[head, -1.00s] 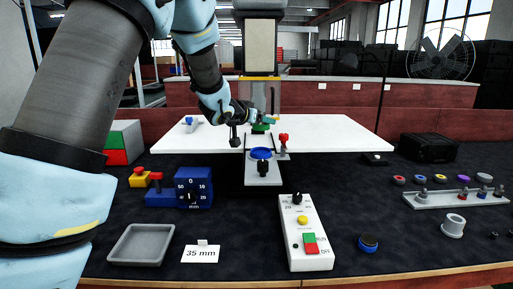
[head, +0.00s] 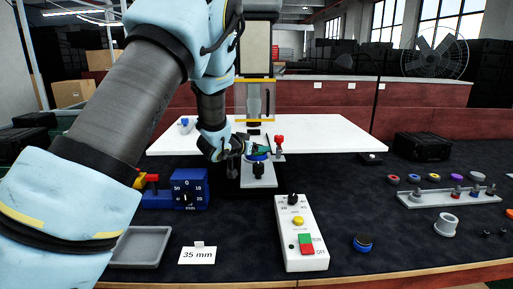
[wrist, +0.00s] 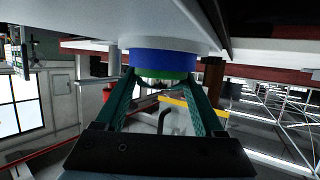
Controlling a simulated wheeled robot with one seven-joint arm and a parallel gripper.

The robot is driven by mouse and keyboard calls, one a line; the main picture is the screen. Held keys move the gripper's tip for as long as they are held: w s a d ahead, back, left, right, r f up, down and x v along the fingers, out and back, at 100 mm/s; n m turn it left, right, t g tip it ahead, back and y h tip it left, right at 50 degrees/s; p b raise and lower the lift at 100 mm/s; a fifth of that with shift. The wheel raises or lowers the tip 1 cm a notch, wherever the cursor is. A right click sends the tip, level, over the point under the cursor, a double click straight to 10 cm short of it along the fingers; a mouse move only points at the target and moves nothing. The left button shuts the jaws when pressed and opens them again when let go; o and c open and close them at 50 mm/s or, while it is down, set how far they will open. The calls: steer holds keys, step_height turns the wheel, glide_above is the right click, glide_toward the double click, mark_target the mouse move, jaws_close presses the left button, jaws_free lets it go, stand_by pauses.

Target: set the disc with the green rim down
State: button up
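The disc with the green rim (wrist: 165,76) is between the two teal fingertips of my gripper (wrist: 164,80) in the wrist view. My fingers are closed around its sides. It is right against a round blue seat (wrist: 165,60); I cannot tell if it bears fully on it. In the head view the blue seat (head: 257,157) is on a grey plate (head: 259,177) at the front of the white table. My gripper (head: 259,149) is low over this seat, and the arm partly hides the disc.
A red-knobbed lever (head: 279,141) stands close right of the seat. A white control box (head: 301,235), blue dial box (head: 188,190), grey tray (head: 141,246) and "35 mm" card (head: 198,256) are in front. A rack of knobs (head: 440,195) is at right.

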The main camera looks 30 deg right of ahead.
steer(key=o, duration=0.4)
steer(key=shift+o, duration=0.2)
steer(key=b+v, duration=0.3)
steer(key=v, duration=0.9)
steer(key=a+f+n+y, duration=0.3)
steer(key=a+n+y, duration=0.15)
steer(key=a, duration=0.75)
steer(key=a+f+n+y, duration=0.3)
steer(key=a+f+y, duration=0.15)
steer(key=a, duration=0.85)
steer(key=s+a+f+n+g+y, duration=0.2)
steer(key=s+a+g, duration=0.3)
steer(key=s+a, duration=0.5)
steer(key=s+n, duration=0.1)
steer(key=s, duration=0.2)
steer(key=shift+s+f+g+y, duration=0.3)
steer(key=shift+s+f+g, duration=0.05)
steer(key=shift+g, duration=0.05)
steer(key=shift+a, duration=0.15)
